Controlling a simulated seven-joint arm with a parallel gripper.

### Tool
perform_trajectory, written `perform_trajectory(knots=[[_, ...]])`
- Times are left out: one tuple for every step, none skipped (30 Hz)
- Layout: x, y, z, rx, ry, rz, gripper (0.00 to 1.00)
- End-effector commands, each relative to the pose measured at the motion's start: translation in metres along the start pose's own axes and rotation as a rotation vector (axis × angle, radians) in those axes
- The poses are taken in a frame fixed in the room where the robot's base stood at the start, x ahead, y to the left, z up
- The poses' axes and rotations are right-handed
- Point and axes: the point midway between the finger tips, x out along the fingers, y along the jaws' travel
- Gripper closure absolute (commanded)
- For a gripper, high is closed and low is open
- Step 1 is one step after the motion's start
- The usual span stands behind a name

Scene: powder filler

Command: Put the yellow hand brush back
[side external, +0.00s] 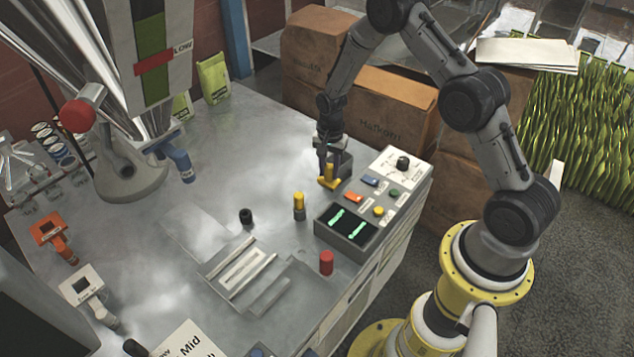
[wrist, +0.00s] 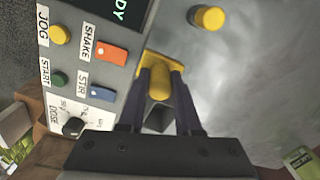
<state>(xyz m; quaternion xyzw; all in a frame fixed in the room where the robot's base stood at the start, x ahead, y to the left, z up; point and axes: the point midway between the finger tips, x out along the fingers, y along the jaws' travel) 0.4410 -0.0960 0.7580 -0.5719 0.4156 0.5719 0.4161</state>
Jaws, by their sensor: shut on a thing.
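My gripper (side external: 328,164) points down over the table, beside the right-hand control panel. It is shut on the yellow hand brush (side external: 328,178); only the brush's yellow part shows. In the wrist view the brush (wrist: 158,84) sits between my two fingers (wrist: 163,90). A small grey open box (side external: 345,164) stands right behind the brush, next to the panel. In the wrist view a dark, box-like opening (wrist: 160,120) shows between the fingers. I cannot tell whether the brush touches the box or the table.
The control panel (side external: 393,167) has raised knobs, buttons and switches close by. A yellow-topped post (side external: 299,205), a black knob (side external: 246,216) and a red cylinder (side external: 326,263) stand on the table. The filler's funnel and column fill the upper left. Cardboard boxes (side external: 385,108) stand behind.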

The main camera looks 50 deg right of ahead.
Motion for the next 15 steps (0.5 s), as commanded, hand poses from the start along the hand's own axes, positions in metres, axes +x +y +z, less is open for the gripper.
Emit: perform_trajectory(knots=[[0.008,-0.008,-0.004,0.0,-0.001,0.002,1.0],[0.013,-0.011,-0.006,0.0,-0.001,0.003,1.0],[0.02,-0.015,-0.009,0.0,-0.002,0.003,1.0],[0.025,-0.018,-0.011,0.0,-0.002,0.003,1.0],[0.03,-0.022,-0.013,0.0,-0.001,0.002,1.0],[0.035,-0.026,-0.015,0.0,-0.001,0.001,1.0],[0.039,-0.029,-0.017,0.0,0.0,0.001,1.0],[0.043,-0.032,-0.018,0.0,-0.001,0.001,1.0],[0.046,-0.035,-0.02,0.0,0.0,0.0,1.0],[0.049,-0.037,-0.021,0.0,0.0,0.0,1.0],[0.051,-0.038,-0.022,0.0,0.0,0.001,1.0],[0.052,-0.04,-0.023,0.0,0.0,0.0,1.0],[0.054,-0.041,-0.024,0.0,0.0,0.001,1.0],[0.055,-0.041,-0.024,0.0,-0.001,0.001,1.0],[0.056,-0.042,-0.025,0.0,-0.001,0.001,1.0]])
